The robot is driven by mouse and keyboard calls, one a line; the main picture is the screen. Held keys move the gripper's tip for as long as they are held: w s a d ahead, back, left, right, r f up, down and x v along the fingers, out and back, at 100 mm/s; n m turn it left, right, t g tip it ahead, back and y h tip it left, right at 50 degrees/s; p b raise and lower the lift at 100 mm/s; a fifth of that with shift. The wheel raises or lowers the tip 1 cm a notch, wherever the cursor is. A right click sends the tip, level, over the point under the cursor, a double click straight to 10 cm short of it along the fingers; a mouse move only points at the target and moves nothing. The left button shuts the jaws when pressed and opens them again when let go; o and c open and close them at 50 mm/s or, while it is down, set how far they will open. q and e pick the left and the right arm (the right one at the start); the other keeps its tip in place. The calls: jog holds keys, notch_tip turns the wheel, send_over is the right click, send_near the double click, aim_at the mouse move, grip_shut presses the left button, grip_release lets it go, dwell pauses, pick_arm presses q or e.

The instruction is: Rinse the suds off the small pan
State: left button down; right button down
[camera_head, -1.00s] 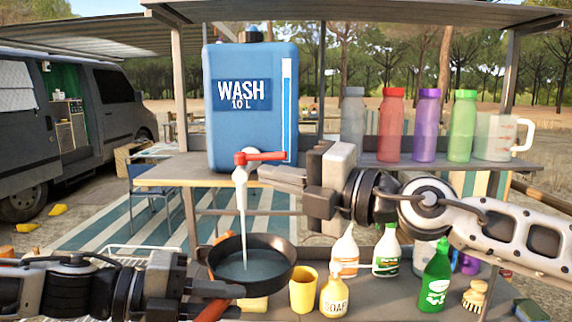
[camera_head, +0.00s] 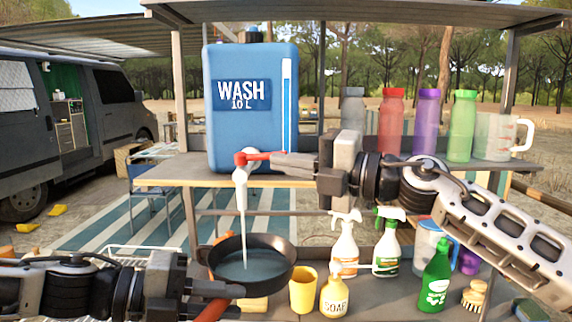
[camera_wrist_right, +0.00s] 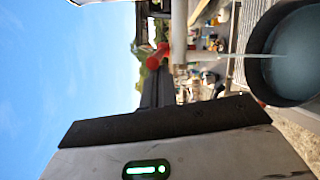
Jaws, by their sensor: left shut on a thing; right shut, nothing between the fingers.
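The small dark pan (camera_head: 283,252) is under the tap of the blue wash tank (camera_head: 222,130), with greyish water in it. A pale stream runs from the tap (camera_head: 240,178) into the pan; no suds can be made out. My left gripper (camera_head: 205,289) is shut on the pan's handle (camera_head: 212,310), low at left. My right gripper (camera_head: 275,161) is shut and empty, its fingertips at the red tap lever (camera_head: 262,156); whether they touch cannot be told. The right wrist view also shows the red lever (camera_wrist_right: 157,56), the stream and the pan (camera_wrist_right: 272,92).
Several bottles and a clear jug (camera_head: 495,137) stand on the upper shelf at right. A yellow cup (camera_head: 303,292), a soap bottle (camera_head: 334,297), spray bottles, a green bottle (camera_head: 436,280) and a brush (camera_head: 474,296) stand on the lower counter, right of the pan.

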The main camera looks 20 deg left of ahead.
jog(key=shift+w+n+g, duration=0.5)
jog(key=shift+w+g, duration=0.05)
jog(key=shift+g, duration=0.45)
jog(key=shift+w+d, duration=0.15)
jog(key=shift+w, duration=0.25)
jog(key=s+d+f, duration=0.1)
jog(key=s+d, duration=0.2)
jog(key=d, duration=0.8)
jog(key=shift+s+f, duration=0.15)
